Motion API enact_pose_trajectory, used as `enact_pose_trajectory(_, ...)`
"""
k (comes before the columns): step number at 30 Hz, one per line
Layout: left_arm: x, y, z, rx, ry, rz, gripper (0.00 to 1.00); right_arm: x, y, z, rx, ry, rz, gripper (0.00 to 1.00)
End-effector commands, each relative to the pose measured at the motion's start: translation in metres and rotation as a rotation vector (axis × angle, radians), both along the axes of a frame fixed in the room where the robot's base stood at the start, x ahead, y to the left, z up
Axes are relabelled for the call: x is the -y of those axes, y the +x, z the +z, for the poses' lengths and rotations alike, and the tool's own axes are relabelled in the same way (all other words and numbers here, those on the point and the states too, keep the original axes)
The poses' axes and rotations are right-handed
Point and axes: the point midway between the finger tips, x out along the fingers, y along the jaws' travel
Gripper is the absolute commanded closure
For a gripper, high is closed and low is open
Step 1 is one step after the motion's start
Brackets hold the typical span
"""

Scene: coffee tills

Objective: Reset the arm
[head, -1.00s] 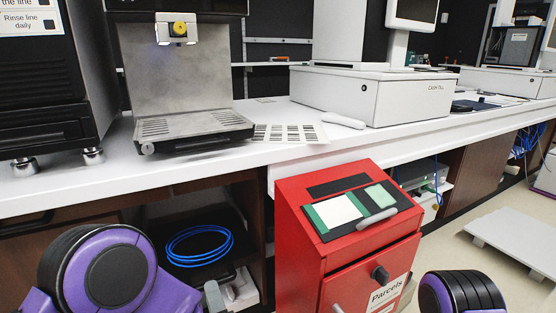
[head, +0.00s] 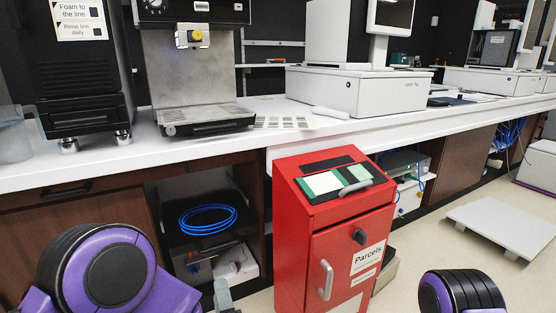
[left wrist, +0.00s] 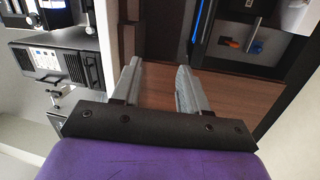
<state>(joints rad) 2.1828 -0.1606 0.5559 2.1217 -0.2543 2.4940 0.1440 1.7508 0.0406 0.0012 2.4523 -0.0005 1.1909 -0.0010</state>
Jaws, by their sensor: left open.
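My left gripper (left wrist: 158,88) shows in the left wrist view with its two grey fingers apart and nothing between them. Brown wood panelling lies behind the fingers. In the head view only a grey tip of the left gripper (head: 222,296) shows at the bottom edge, in front of the counter's open shelf. My purple and black left arm joint (head: 112,272) is at bottom left. My right arm joint (head: 460,292) is at bottom right, and the right gripper is out of sight.
A red parcels box (head: 292,255) stands in front of the white counter (head: 250,148). On the counter are a coffee machine (head: 200,75) and a white cash till (head: 345,92). Blue cable (head: 208,220) lies on the shelf below. A low pale platform (head: 500,225) stands on the floor at right.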

Motion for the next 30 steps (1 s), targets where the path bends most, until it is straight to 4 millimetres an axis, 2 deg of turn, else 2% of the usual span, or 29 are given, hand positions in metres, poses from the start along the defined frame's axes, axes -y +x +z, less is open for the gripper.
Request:
enact_pose_trajectory(5, 0.012, 0.004, -0.013, -0.092, 0.11, -0.085, 0.56, -0.001, -0.002, -0.001, -0.011, 0.004, 0.006, 0.57)
enact_pose_trajectory(9, 0.016, 0.005, -0.035, -0.211, 0.247, -0.174, 0.56, -0.002, -0.004, -0.002, -0.024, 0.008, 0.014, 0.57)
enact_pose_trajectory(11, 0.014, 0.003, -0.054, -0.287, 0.32, -0.216, 0.56, -0.002, -0.006, -0.005, -0.031, 0.011, 0.018, 0.57)
enact_pose_trajectory(16, -0.005, -0.021, -0.134, -0.581, 0.54, -0.36, 0.56, -0.004, -0.009, -0.016, -0.051, 0.019, 0.03, 0.57)
enact_pose_trajectory(20, -0.041, -0.068, -0.214, -0.885, 0.686, -0.487, 0.56, -0.005, -0.011, -0.028, -0.068, 0.027, 0.04, 0.57)
enact_pose_trajectory(22, -0.064, -0.104, -0.253, -1.055, 0.738, -0.556, 0.56, -0.005, -0.013, -0.035, -0.076, 0.03, 0.044, 0.57)
enact_pose_trajectory(25, -0.091, -0.147, -0.288, -1.237, 0.771, -0.622, 0.56, -0.006, -0.014, -0.041, -0.084, 0.034, 0.049, 0.57)
enact_pose_trajectory(30, -0.126, -0.208, -0.323, -1.457, 0.776, -0.682, 0.56, -0.006, -0.014, -0.051, -0.09, 0.037, 0.054, 0.57)
